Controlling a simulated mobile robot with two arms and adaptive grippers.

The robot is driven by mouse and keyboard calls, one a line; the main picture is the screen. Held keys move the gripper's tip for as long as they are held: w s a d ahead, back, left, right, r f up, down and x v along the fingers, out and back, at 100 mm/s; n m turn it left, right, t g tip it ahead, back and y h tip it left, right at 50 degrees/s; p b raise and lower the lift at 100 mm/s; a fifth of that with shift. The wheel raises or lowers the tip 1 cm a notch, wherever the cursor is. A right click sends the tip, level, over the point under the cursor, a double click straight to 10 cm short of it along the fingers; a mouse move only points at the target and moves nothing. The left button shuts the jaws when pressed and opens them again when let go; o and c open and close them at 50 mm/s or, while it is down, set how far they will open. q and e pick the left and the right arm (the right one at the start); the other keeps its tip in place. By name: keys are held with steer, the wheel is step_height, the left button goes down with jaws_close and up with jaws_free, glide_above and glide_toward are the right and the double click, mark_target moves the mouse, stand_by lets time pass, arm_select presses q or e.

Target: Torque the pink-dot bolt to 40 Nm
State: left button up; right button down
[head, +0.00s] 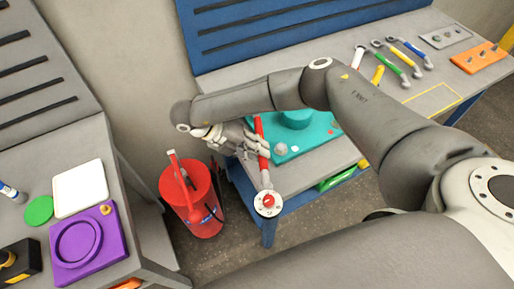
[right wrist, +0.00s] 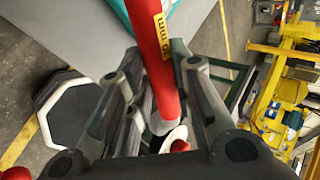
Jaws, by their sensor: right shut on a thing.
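My right gripper (head: 256,141) is shut on a red-handled tool (head: 263,165) with a round white and red end (head: 268,203). The tool is held slanted, its round end pointing down toward the front of the workbench. In the right wrist view the red handle (right wrist: 156,45) runs between the fingers (right wrist: 155,95) and carries a yellow label ending in "mm". A teal part (head: 314,137) lies on the bench just right of the gripper, with small grey bolt-like pieces (head: 281,149) at its near side. I cannot make out a pink dot. My left gripper is not in view.
A red bucket-like container (head: 190,200) stands on the floor left of the bench. Coloured wrenches (head: 389,62), a grey plate (head: 444,37) and an orange block (head: 478,57) lie at the back right. A side table at left holds a purple tray (head: 112,238).

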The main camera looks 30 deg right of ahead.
steer(key=shift+f, duration=0.1)
stand_by(0.6)
steer(key=shift+f+b, duration=0.35)
steer(key=shift+b, duration=0.1)
steer(key=shift+f+b, duration=0.55)
steer(key=shift+f, duration=0.15)
steer(key=shift+a, duration=0.1)
steer(key=shift+w+a+m+g+y+b, duration=0.15)
steer(key=shift+w+a+m+g+b, duration=0.2)
steer(key=shift+a, duration=0.3)
steer(key=shift+w+a+m+g+y+b, duration=0.15)
steer(key=shift+w+a+m+g, duration=0.15)
steer(key=shift+a+m, duration=0.25)
steer(key=shift+w+a+m+g+y+b, duration=0.25)
steer(key=shift+w+a+m+b, duration=0.15)
steer(key=shift+a, duration=0.2)
steer(key=shift+w+a+m+g+y+b, duration=0.2)
steer(key=shift+w+a+m+b, duration=0.1)
steer(key=shift+w+a, duration=0.25)
steer(key=shift+s, duration=0.1)
